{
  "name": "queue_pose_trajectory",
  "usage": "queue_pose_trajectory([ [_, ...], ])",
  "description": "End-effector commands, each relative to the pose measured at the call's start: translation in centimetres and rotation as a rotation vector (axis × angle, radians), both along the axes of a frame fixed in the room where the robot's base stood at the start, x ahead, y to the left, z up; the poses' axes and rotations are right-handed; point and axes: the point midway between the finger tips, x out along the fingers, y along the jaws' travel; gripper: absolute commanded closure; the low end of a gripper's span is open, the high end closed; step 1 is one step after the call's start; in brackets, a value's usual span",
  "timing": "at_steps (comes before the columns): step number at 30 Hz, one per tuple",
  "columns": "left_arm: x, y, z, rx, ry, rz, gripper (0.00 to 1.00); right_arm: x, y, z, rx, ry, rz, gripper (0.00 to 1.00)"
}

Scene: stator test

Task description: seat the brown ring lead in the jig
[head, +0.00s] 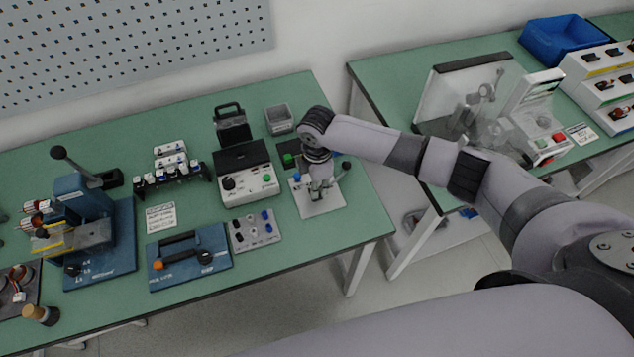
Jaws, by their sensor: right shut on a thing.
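My right gripper (320,186) points down over a pale jig plate (322,209) near the right end of the green bench. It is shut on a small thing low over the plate. My fingers hide that thing, and I cannot make out its colour or whether it touches the jig. Small upright parts with blue and dark tops stand on the plate around the fingers. The brown ring lead cannot be told apart in this view. My left gripper is not in view.
A tester box (245,185) stands left of the jig, with a grey bin (279,119) behind. A small panel with knobs (255,230) and a blue case (189,257) lie in front. A blue press (88,215) stands at left. A second bench is at right, beyond a gap.

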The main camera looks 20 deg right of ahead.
Motion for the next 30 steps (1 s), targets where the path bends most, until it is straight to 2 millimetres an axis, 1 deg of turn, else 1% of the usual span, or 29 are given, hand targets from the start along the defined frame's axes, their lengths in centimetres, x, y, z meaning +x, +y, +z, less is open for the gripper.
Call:
queue_pose_trajectory([
  [4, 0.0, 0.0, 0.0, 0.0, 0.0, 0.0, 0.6, 0.0, 0.0, 0.0, 0.0, 0.0, 0.0, 1.0],
  [5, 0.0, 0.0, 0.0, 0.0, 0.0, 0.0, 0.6, 0.0, 0.0, 0.0, 0.0, 0.0, 0.0, 0.83],
  [15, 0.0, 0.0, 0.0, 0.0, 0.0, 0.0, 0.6, 0.0, 0.0, 0.0, -0.001, 0.0, -0.001, 0.61],
  [25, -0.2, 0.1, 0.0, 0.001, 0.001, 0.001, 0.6, 0.0, 0.0, 0.2, -0.001, -0.001, -0.001, 0.61],
  [28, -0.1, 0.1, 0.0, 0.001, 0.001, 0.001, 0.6, 0.1, 0.0, 1.2, 0.0, -0.002, -0.001, 0.61],
  [30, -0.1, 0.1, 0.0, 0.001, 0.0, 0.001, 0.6, 0.1, -0.1, 2.4, 0.0, -0.003, 0.0, 0.61],
])
